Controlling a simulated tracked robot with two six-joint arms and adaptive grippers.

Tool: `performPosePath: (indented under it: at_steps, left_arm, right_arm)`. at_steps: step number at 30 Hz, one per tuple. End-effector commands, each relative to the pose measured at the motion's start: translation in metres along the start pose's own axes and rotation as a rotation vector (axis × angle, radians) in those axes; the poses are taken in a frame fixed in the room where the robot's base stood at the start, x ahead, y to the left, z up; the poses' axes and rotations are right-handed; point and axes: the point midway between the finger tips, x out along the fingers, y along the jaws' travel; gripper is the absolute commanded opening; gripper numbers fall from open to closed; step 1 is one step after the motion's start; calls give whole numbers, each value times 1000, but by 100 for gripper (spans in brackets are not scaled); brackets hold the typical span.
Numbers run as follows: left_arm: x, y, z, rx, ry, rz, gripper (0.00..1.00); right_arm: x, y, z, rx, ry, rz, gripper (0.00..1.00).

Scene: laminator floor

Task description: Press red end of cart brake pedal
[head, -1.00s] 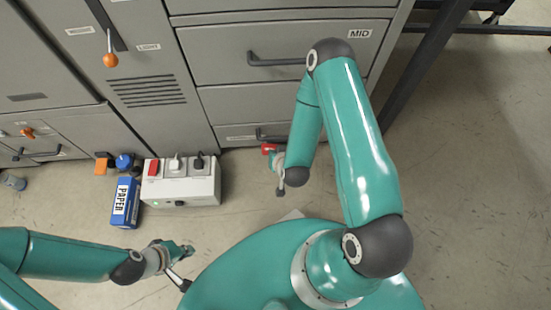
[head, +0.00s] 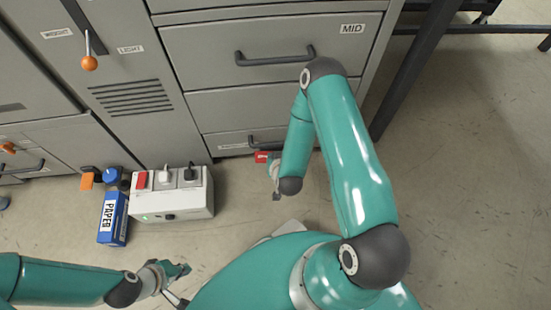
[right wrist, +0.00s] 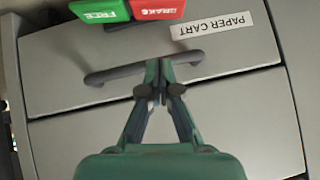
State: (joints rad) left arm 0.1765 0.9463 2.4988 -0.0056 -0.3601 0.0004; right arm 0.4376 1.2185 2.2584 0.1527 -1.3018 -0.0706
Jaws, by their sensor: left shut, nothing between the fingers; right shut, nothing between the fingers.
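The cart brake pedal shows upside down at the top of the right wrist view, with a red BRAKE end (right wrist: 157,9) and a green FREE end (right wrist: 100,11). In the head view a bit of the red end (head: 262,157) shows just beyond my right wrist; the green end is hidden there. My right gripper (right wrist: 161,64) is shut and empty, its tips pointing toward the red end with a visible gap in the picture. In the head view its fingers are mostly hidden by my arm. My left gripper (head: 184,269) is shut and empty, low over the floor at the left.
The paper cart front has a PAPER CART label (right wrist: 213,25) and a dark handle (right wrist: 110,75). Grey drawers (head: 250,105) stand ahead. A white switch box (head: 175,207) and a blue PAPER pack (head: 112,218) are on the floor. Floor at right (head: 465,190) is open.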

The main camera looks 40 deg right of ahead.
Motion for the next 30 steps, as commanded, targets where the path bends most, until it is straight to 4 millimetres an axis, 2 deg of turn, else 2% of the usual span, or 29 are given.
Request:
performPosePath:
  at_steps: [3, 10, 12, 18, 30]
  left_arm:
    - [13, -5, 0, 0, 0, 0, 0]
    - [31, -11, 0, 0, 0, 0, 0]
    - [37, -13, 0, 0, 0, 0, 0]
    - [45, -16, 0, 0, 0, 0, 0]
    - [45, -16, 0, 0, 0, 0, 0]
  right_arm:
    - [28, 1, 3, 1, 3, 1, 0]
    - [74, 2, 2, 1, 3, 1, 0]
    - [82, 2, 14, 0, -3, 1, 0]
    - [95, 1, 26, 0, -1, 1, 0]
    - [97, 1, 28, 1, 0, 1, 0]
